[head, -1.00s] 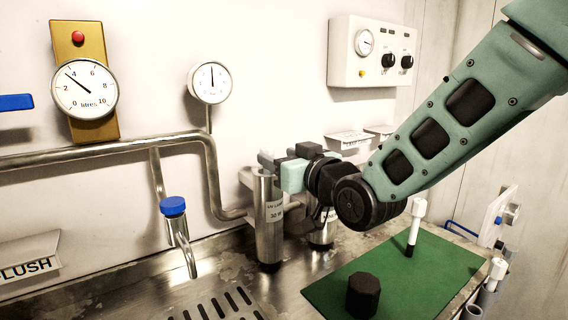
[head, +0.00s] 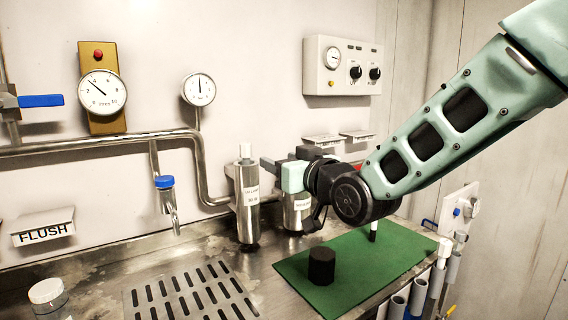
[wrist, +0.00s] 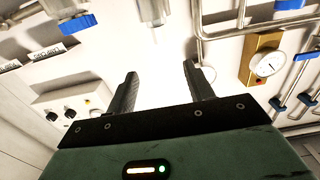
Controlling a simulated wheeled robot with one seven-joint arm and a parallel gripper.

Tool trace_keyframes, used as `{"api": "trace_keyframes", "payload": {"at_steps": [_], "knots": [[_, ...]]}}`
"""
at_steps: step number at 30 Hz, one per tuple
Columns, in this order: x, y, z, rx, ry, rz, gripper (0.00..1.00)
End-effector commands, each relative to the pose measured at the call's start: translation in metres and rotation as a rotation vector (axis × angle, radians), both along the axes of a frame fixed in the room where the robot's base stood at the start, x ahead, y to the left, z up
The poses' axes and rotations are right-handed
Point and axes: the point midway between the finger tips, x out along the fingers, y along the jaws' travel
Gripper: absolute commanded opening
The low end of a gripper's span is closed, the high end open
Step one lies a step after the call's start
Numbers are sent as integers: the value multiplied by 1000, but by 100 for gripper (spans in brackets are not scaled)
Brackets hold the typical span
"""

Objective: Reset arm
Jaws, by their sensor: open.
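My gripper (wrist: 158,88) shows in the wrist view with its two dark fingers spread apart and nothing between them. In the head view my arm reaches in from the upper right, and the gripper end (head: 268,165) points left, close to the steel cylinder with a white top (head: 247,200). I cannot tell whether it touches it. A second steel cylinder (head: 295,208) stands just behind, partly hidden by my wrist.
A green mat (head: 350,262) holds a black knob-like block (head: 321,266) and a white-topped stick (head: 373,230). A wall pipe (head: 100,145), two gauges, a blue-capped tap (head: 165,182) and a control box (head: 342,65) line the wall. A drain grate (head: 190,295) and a jar (head: 48,298) are at front left.

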Motion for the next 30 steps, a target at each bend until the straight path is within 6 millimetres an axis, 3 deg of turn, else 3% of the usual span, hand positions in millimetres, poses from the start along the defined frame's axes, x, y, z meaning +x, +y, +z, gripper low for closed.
{"api": "trace_keyframes", "payload": {"at_steps": [6, 11, 14, 17, 21, 27, 30], "knots": [[-1, 0, 0, -2, 3, 0, 52], [-28, -3, -21, -94, 160, 17, 52], [-67, -11, -49, -208, 340, 37, 52], [-118, -28, -79, -342, 538, 57, 52], [-198, -64, -112, -538, 807, 78, 52], [-297, -122, -135, -773, 1112, 85, 52], [-326, -141, -137, -844, 1200, 83, 52]]}}
